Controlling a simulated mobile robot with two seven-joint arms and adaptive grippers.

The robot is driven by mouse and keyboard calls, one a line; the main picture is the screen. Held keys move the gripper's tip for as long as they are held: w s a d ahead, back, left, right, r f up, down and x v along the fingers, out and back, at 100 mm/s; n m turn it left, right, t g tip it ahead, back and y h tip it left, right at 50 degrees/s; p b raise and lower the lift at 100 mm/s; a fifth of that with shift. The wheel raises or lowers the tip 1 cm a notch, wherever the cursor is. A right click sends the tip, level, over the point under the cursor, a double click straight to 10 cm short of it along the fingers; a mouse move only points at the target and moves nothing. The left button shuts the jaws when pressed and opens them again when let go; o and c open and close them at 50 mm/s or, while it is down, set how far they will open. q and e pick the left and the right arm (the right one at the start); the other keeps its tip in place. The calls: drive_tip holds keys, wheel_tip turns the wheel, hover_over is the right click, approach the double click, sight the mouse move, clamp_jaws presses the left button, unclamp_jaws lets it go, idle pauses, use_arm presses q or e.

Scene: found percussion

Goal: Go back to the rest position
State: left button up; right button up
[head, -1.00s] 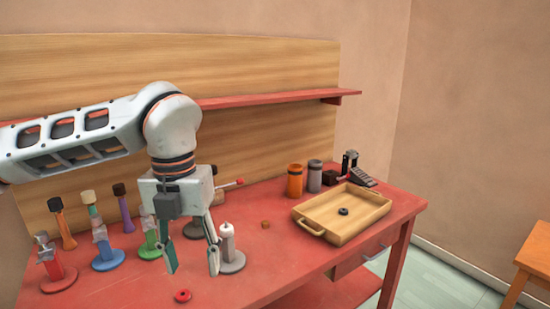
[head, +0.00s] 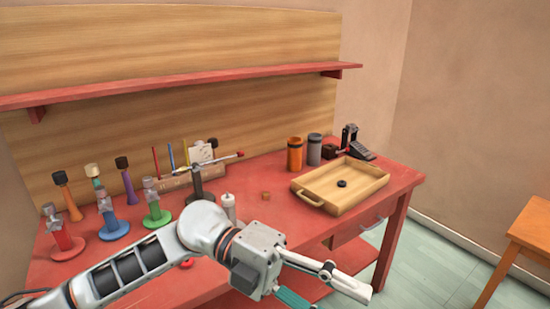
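My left gripper (head: 322,286) is at the lower middle of the head view, in front of the red workbench (head: 275,222). Its two fingers are spread apart with nothing between them, and one fingertip runs off the bottom of the picture. The arm comes in from the lower left and covers part of the bench's front. My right gripper is not in view.
A wooden tray (head: 327,210) holding a black ring (head: 342,183) stands at the bench's right. Orange (head: 295,155) and grey (head: 314,150) cylinders stand behind it. Red (head: 66,241), blue (head: 113,227) and green (head: 157,214) stands line the left. A white bottle-like piece (head: 229,206) is close behind my arm.

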use_arm(q)
drive_tip(key=w+a+r+n+t+h, duration=0.1)
drive_tip(key=w+a+n+t+h, duration=0.2)
drive_tip(key=w+n+t+h, duration=0.8)
drive_tip(key=w+a+f+n+t+y, duration=0.3)
drive_tip(key=a+f+n+t+y, duration=0.3)
drive_tip(key=n, duration=0.3)
drive_tip(key=w+a+f+n+t+y, duration=0.2)
drive_tip(key=a+f+n+t+y, duration=0.2)
drive_tip(key=f+n+t+y, duration=0.4)
drive_tip(key=s+a+f+n+g+y, duration=0.1)
drive_tip(key=s+a+f+n+y, duration=0.2)
drive_tip(key=f, duration=0.5)
drive_tip(key=a+f+n+y, duration=0.2)
drive_tip(key=a+f, duration=0.3)
drive_tip(key=f, duration=0.3)
drive_tip(key=s+a+f+n+g+y, duration=0.1)
drive_tip(key=s+a+f+g+y, duration=0.1)
drive_tip(key=s+a+f, duration=0.2)
drive_tip(key=s+a+f+n+g+y, duration=0.1)
drive_tip(key=s+a+f+n+g, duration=0.1)
drive_tip(key=s+f, duration=0.7)
wheel_tip(320, 180, down, 2)
drive_tip(key=shift+s+a+f+g+y, duration=0.25)
drive_tip(key=shift+a+g+y, duration=0.25)
drive_tip(key=shift+a, duration=0.6)
